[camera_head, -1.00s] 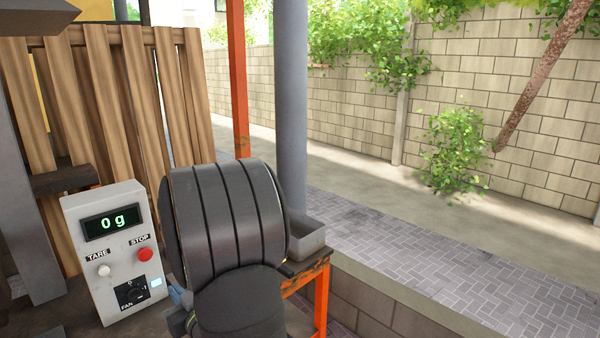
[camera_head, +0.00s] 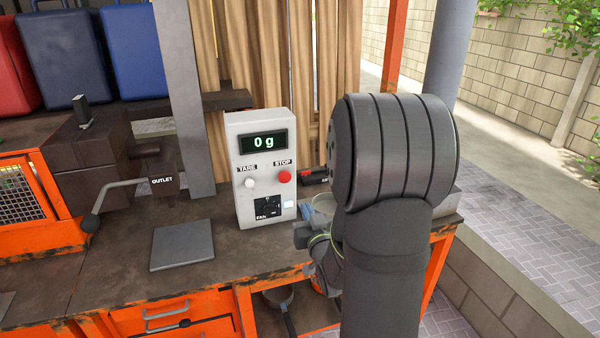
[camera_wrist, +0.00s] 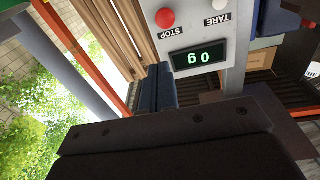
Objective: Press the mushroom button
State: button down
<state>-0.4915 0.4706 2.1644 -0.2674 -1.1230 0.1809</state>
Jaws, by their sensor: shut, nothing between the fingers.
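The mushroom button is the red round button (camera_head: 284,176) under the STOP label, on the front of an upright light grey control box (camera_head: 243,215). In the wrist view the red button (camera_wrist: 165,18) is at the top, with the box upside down. My gripper (camera_wrist: 160,72) shows there as two dark blue fingers lying together, shut and empty. Its tips are just left of the box's display edge in that picture; I see no contact with the button.
A grey plate (camera_head: 182,246) lies on the bench to the left, near a lever handle (camera_head: 91,222). Wooden slats (camera_head: 265,60) stand behind.

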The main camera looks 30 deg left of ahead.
aim_at(284, 176)
jog(key=w+a+m+t+h, duration=0.1)
jog(key=a+m+t+h, duration=0.1)
jog(key=m+h, duration=0.4)
jog(key=w+a+f+m+t+h, duration=0.1)
jog(key=a+m+t+h, duration=0.2)
jog(key=m+h, duration=0.3)
jog(key=shift+w+a+m+t, duration=0.15)
jog(key=shift+w+m+t, duration=0.3)
jog(key=shift+m, duration=1.15)
jog(key=shift+s+f, duration=0.1)
jog(key=w+a, duration=0.6)
jog(key=shift+w+a, duration=0.15)
jog(key=shift+w, duration=0.05)
dwell(0.7)
jog(key=shift+w+a, duration=0.2)
jog(key=shift+a, duration=0.05)
